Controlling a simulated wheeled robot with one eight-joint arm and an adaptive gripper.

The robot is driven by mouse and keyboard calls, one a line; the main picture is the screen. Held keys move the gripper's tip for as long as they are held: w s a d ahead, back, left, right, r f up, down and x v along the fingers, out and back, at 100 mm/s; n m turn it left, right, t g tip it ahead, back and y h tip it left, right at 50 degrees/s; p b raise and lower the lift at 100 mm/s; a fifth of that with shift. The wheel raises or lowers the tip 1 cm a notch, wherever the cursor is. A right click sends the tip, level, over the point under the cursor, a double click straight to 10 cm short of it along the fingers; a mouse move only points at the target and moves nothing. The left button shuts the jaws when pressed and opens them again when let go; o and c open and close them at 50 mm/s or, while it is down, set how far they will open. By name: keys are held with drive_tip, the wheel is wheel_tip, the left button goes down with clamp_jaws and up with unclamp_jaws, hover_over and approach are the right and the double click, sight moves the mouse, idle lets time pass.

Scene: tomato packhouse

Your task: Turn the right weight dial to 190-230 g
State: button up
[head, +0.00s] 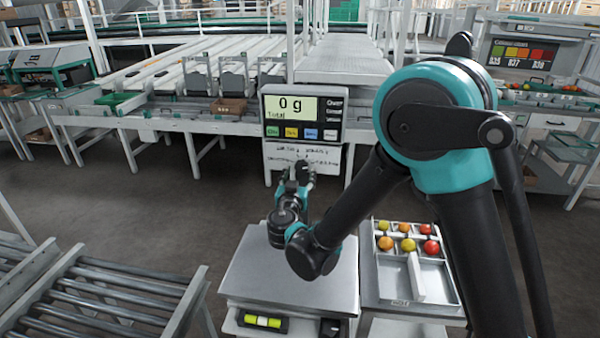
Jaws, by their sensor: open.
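The white panel (328,163) under the scale display carries small printed labels, too small to read surely. The right weight dial cannot be made out; my arm and gripper cover part of the panel. The scale display (291,108) above it reads "0 g" and "Total", with a row of coloured buttons below. My gripper (304,167) is in front of the panel's lower middle, pointing away from me toward it. It is open, with nothing seen between its fingers. I cannot tell whether it touches the panel.
The scale's flat metal plate (255,285) below my gripper is bare. A tray (381,282) with several red, orange and yellow tomatoes stands to its right. A roller conveyor (110,305) is at the lower left. Sorting lines stand behind, across open floor.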

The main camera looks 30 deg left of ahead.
drive_tip(key=shift+w+a, duration=0.2)
drive_tip(key=shift+w, duration=0.45)
drive_tip(key=shift+c, duration=0.6)
drive_tip(key=c, duration=1)
